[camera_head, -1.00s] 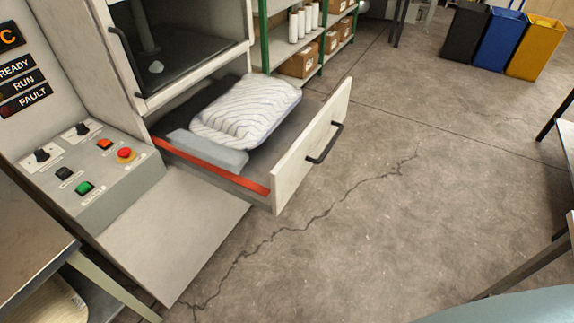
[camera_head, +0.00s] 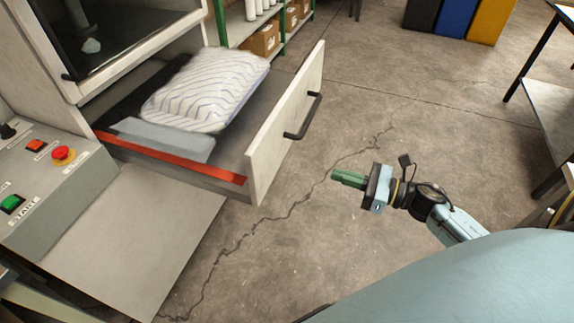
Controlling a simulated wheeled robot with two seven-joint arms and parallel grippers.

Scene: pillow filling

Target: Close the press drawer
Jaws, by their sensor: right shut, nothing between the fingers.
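The press drawer (camera_head: 286,118) is pulled out of the press at the left. Its pale front panel has a black bar handle (camera_head: 304,116) facing right. My left gripper is not in view.
A control panel with a red emergency button (camera_head: 63,154) stands at the left. Green shelving with boxes (camera_head: 262,40) is behind the drawer. Blue (camera_head: 455,16) and yellow (camera_head: 492,20) bins stand at the back. A table (camera_head: 556,105) is at the right. The floor between is clear.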

